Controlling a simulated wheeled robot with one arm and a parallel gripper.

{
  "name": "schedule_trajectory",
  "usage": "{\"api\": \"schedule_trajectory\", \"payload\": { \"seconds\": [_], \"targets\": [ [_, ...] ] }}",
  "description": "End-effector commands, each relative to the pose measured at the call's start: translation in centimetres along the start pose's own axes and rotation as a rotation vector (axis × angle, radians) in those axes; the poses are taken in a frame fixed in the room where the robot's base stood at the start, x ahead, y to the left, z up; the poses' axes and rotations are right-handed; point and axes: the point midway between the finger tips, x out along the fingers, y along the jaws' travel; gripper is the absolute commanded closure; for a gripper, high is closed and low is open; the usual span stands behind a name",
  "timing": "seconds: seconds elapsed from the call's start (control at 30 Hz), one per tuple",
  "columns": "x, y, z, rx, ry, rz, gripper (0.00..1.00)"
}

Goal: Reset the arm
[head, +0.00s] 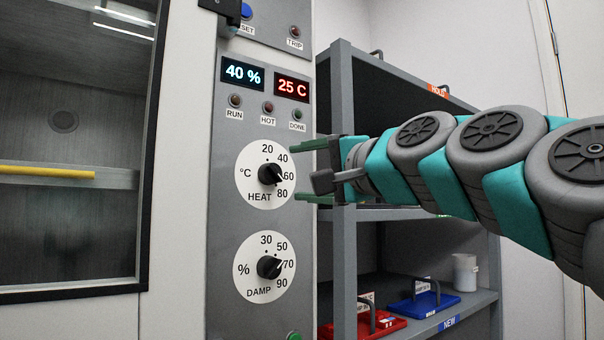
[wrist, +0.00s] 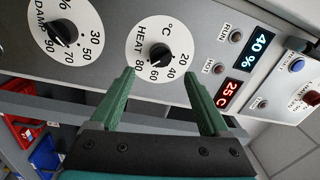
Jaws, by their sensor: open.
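My gripper (head: 308,170) is at the end of my teal and grey arm, which reaches in from the right in the head view. Its two green fingers are apart with nothing between them. In the wrist view the gripper (wrist: 160,92) also shows open, with the HEAT dial beyond the fingertips. The HEAT knob (head: 270,174) is black on a white dial, with its pointer near 60. The fingertips are beside this dial's right edge; I cannot tell whether they touch the panel. The DAMP knob (head: 269,267) below has its pointer near 70.
The grey panel (head: 226,210) has displays reading 40 % (head: 243,74) and 25 C (head: 292,87). A glass-windowed chamber (head: 70,150) stands left. A shelf rack (head: 343,240) behind my gripper holds a red tray (head: 385,328), a blue tray (head: 425,304) and a beaker (head: 466,272).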

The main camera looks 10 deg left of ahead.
Motion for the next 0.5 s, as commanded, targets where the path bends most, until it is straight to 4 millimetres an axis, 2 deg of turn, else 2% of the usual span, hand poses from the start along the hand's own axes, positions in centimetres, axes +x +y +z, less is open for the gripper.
{"api": "schedule_trajectory", "payload": {
  "seconds": [0.27, 0.33, 0.43, 0.5],
  "targets": [
    [0.0, 0.0, 0.0, -0.001, 0.000, 0.001, 0.20],
    [0.0, 0.6, 0.1, -0.010, 0.000, 0.016, 0.20],
    [-0.1, 3.4, 0.3, -0.046, -0.005, 0.083, 0.20],
    [-0.4, 7.0, 0.7, -0.090, -0.015, 0.168, 0.20]
  ]
}}
